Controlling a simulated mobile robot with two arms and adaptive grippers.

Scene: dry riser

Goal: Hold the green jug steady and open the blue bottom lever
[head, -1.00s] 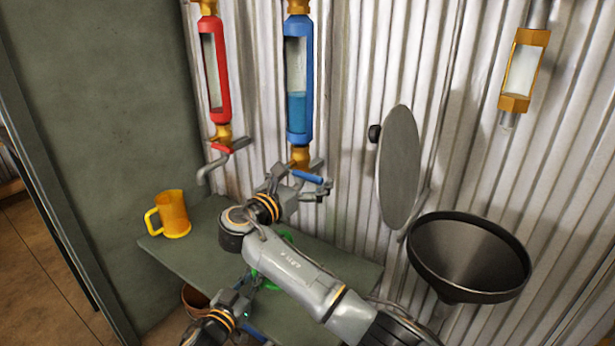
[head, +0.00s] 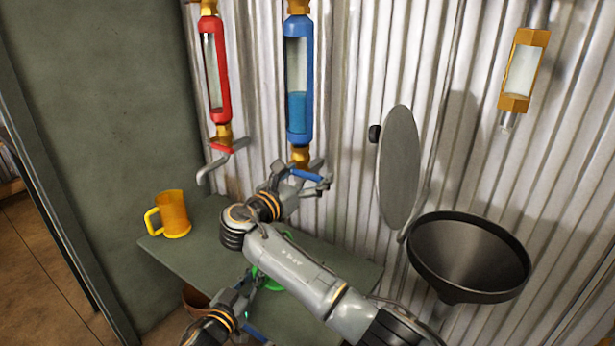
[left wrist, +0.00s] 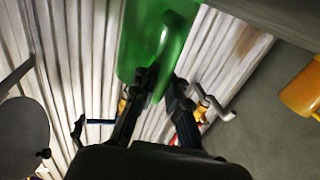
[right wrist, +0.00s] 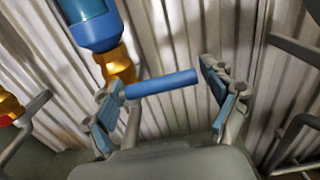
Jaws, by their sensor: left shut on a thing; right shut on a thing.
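The blue bottom lever (head: 307,174) sticks out to the right below the blue tube's brass fitting. My right gripper (head: 300,177) is at it, with the fingers around the lever. In the right wrist view the lever (right wrist: 162,83) runs across between the two fingers (right wrist: 165,100). The green jug (head: 268,277) is at the small table, mostly hidden behind my right arm. My left gripper (head: 245,288) is beside it. In the left wrist view the left fingers (left wrist: 163,84) are closed at the handle of the green jug (left wrist: 138,45).
A blue tube (head: 297,90) with blue liquid and a red tube (head: 215,75) with a red lever (head: 222,149) hang on the corrugated wall. A yellow mug (head: 174,214) stands on the table (head: 190,262). A dark funnel (head: 468,255) and a grey disc (head: 398,165) are at the right.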

